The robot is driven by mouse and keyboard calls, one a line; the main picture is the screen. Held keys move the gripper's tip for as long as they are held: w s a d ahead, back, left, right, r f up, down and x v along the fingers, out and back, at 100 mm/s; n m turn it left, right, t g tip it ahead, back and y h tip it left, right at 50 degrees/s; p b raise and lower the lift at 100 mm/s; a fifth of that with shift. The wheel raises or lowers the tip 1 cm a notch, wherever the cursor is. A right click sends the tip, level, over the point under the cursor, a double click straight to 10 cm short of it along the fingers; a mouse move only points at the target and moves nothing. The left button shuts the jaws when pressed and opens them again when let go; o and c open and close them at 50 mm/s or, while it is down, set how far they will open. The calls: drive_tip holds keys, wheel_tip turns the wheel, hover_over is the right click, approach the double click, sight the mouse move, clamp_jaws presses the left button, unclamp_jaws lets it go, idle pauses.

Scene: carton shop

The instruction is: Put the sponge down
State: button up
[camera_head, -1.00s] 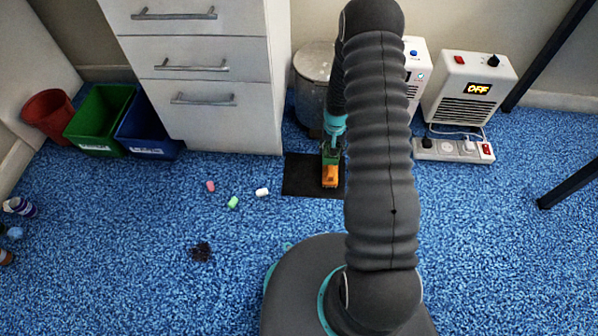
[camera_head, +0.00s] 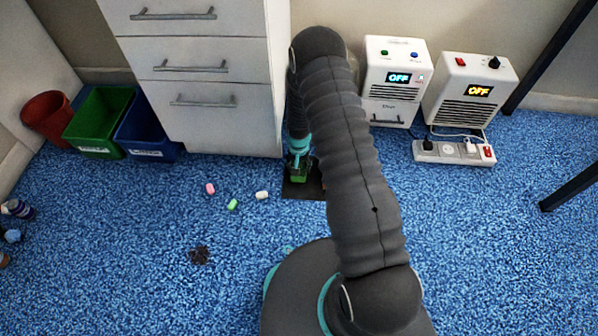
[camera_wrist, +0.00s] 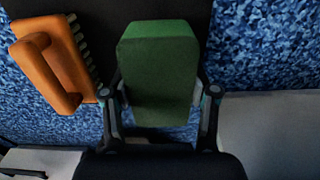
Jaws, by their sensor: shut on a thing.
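My gripper (camera_wrist: 160,94) is shut on a green sponge (camera_wrist: 158,62), with one finger on each side of it in the wrist view. In the head view the sponge (camera_head: 298,174) shows below the wrist, over the dark mat (camera_head: 290,191) by the drawer unit. I cannot tell whether it touches the mat. An orange brush (camera_wrist: 50,62) with dark bristles lies just left of the sponge in the wrist view, apart from it. My arm hides the brush in the head view.
The drawer unit (camera_head: 215,100) stands close behind the gripper. Two white devices (camera_head: 393,82) (camera_head: 465,92) reading OFF and a power strip (camera_head: 453,152) are to the right. Small foam pieces (camera_head: 232,204) and a dark stain (camera_head: 199,255) lie left on open blue carpet. Bins (camera_head: 100,120) stand far left.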

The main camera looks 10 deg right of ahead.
drive_tip(key=shift+f, duration=1.45)
drive_tip(key=shift+f, duration=0.1)
drive_tip(key=shift+f+b, duration=0.15)
drive_tip(key=shift+b, duration=0.2)
drive_tip(key=o, duration=1.2)
drive_tip(key=shift+r, duration=0.25)
